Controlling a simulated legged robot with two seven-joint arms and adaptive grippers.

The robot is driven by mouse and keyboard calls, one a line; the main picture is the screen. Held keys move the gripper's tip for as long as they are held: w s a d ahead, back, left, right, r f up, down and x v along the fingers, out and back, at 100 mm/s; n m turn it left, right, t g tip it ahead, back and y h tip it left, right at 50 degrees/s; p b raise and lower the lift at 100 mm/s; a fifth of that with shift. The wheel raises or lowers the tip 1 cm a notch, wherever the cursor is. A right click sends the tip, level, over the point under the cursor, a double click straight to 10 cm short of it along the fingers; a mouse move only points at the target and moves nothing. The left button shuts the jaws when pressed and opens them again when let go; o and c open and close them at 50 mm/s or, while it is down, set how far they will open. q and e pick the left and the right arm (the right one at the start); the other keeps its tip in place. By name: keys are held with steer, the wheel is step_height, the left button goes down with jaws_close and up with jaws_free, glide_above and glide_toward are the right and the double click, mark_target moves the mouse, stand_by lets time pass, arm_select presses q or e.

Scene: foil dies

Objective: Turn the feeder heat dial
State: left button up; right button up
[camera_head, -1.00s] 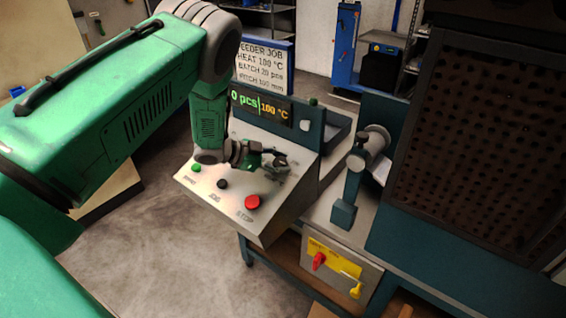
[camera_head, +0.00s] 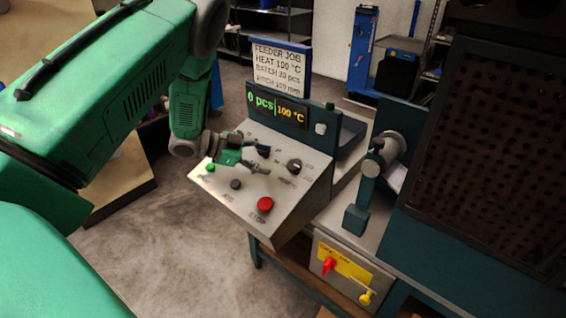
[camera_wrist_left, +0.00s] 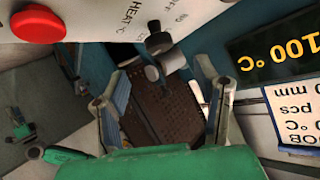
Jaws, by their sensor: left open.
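The feeder's sloped control panel (camera_head: 230,192) stands in mid-view in the head view. A black dial with a pale pointer (camera_head: 294,165) sits on its right part; its label is too blurred to read there. The display (camera_head: 277,106) reads 0 pcs and 100 °C. My left gripper (camera_head: 264,160) is open and empty over the panel, left of the black dial and apart from it. Its two fingers also show in the left wrist view (camera_wrist_left: 165,95). My right gripper is not seen.
A red stop button (camera_head: 265,204), a black button (camera_head: 236,184) and a green button (camera_head: 211,168) lie along the panel's front. The job sign (camera_head: 280,68) stands behind the display. A post with a grey cylinder (camera_head: 383,148) stands to the right, beside a dark perforated panel (camera_head: 490,150).

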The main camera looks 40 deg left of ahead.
arm_select(q)
steer(key=v, duration=0.3)
steer(key=shift+a+f, duration=0.1)
stand_by(0.3)
